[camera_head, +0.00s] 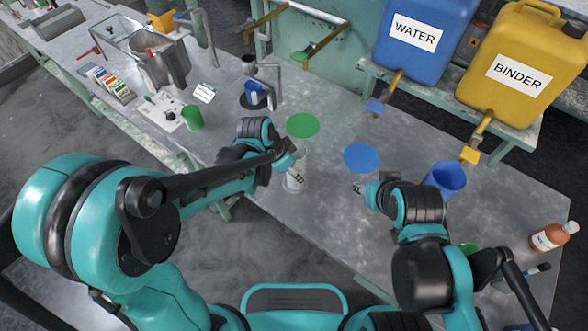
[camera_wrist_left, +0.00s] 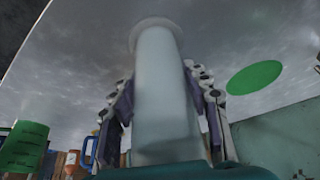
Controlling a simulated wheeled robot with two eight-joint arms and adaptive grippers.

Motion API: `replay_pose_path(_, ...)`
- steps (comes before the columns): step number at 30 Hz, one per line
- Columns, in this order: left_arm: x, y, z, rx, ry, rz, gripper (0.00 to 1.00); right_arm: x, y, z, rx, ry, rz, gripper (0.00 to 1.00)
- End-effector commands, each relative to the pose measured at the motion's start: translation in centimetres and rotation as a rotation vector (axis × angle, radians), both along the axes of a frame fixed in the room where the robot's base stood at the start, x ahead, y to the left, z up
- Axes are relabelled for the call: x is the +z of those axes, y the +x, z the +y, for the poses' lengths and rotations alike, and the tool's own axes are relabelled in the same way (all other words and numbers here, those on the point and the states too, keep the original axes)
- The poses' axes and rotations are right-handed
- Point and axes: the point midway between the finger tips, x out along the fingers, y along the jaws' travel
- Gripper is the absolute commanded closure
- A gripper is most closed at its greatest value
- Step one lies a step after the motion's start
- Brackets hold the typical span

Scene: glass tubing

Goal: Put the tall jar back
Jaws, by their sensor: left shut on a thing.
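The tall jar (camera_head: 296,178) is pale and clear, a narrow cylinder, upright or nearly so. My left gripper (camera_head: 299,160) is shut around the jar's side. In the left wrist view the jar (camera_wrist_left: 162,85) stands between both fingers, its flared end toward the grey table. I cannot tell whether it touches the table. The green disc also shows there (camera_wrist_left: 254,77). My right gripper (camera_head: 358,188) is near the blue disc (camera_head: 361,158), apart from the jar; its finger opening is unclear.
A blue cup (camera_head: 449,176) stands right of my right gripper. Blue water (camera_head: 420,45) and yellow binder (camera_head: 515,80) tanks stand behind. A green cup (camera_head: 192,117) and a metal container (camera_head: 162,62) are left. A brown bottle (camera_head: 548,238) is at the right edge.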

Motion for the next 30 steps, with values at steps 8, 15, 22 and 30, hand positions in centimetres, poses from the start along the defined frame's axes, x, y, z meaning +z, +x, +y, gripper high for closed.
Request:
replay_pose_path(8, -0.1, 0.0, 0.0, 0.000, 0.000, 0.000, 0.32, -0.1, 0.0, 0.0, 0.000, 0.000, 0.000, 0.60)
replay_pose_path(15, 0.5, 0.0, 0.0, 0.000, 0.000, 0.000, 0.32, 0.4, 0.0, 0.0, 0.000, 0.000, 0.000, 0.60)
replay_pose_path(22, 4.8, -0.9, 1.5, 0.002, 0.000, 0.000, 0.32, 2.4, 0.0, 0.0, 0.000, 0.000, 0.000, 0.60)
replay_pose_path(30, 9.7, -2.0, 3.3, 0.002, -0.001, 0.000, 0.32, 4.4, 0.0, 0.0, 0.000, 0.000, 0.000, 0.60)
